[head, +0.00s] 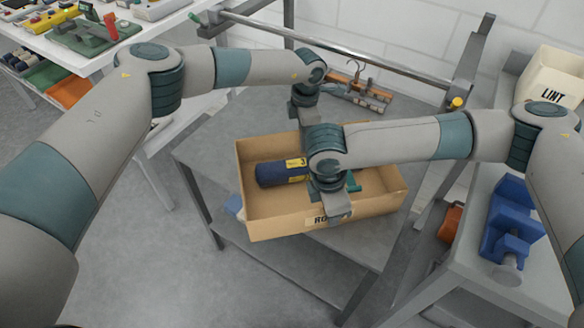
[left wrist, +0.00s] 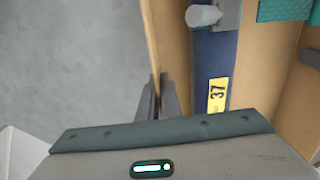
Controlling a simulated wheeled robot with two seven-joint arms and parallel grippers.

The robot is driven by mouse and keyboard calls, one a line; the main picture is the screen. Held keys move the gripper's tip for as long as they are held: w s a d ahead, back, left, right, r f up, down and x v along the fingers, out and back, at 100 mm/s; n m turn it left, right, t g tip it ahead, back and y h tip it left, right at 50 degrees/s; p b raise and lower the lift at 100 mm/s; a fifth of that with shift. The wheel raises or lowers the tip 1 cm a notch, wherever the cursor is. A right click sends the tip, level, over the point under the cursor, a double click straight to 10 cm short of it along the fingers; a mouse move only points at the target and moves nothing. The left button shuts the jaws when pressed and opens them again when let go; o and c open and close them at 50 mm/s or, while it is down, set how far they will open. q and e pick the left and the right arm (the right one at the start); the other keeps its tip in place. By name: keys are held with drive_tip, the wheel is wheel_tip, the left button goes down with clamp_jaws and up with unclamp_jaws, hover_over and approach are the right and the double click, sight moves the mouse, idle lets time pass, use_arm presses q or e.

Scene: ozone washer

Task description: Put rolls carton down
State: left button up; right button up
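The rolls carton (head: 262,222), an open tan box with a partly covered label starting "RO", is in the middle of the head view. A dark blue roll (head: 272,174) with a yellow tag lies inside; the left wrist view shows the roll (left wrist: 213,60) with "37" on its tag. My left gripper (head: 305,128) is at the carton's far wall; in the left wrist view its fingers (left wrist: 159,98) are closed around the wall edge. My right gripper (head: 335,208) is on the near wall, over the label, and appears clamped there. Its inner finger is largely hidden.
A grey metal table (head: 205,155) is beneath the carton; any gap between them is hard to judge. Hangers (head: 358,88) lie at its back, below a metal rail (head: 350,60). A blue device (head: 510,220) and a LINT bin (head: 553,88) stand right.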

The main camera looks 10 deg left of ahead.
use_arm(q)
drive_tip(key=o, duration=0.3)
drive_tip(key=shift+r, duration=0.1)
use_arm(e)
drive_tip(key=o, duration=0.3)
use_arm(q)
drive_tip(key=o, duration=0.8)
drive_tip(key=shift+r, duration=0.1)
use_arm(e)
drive_tip(key=shift+r, duration=0.2)
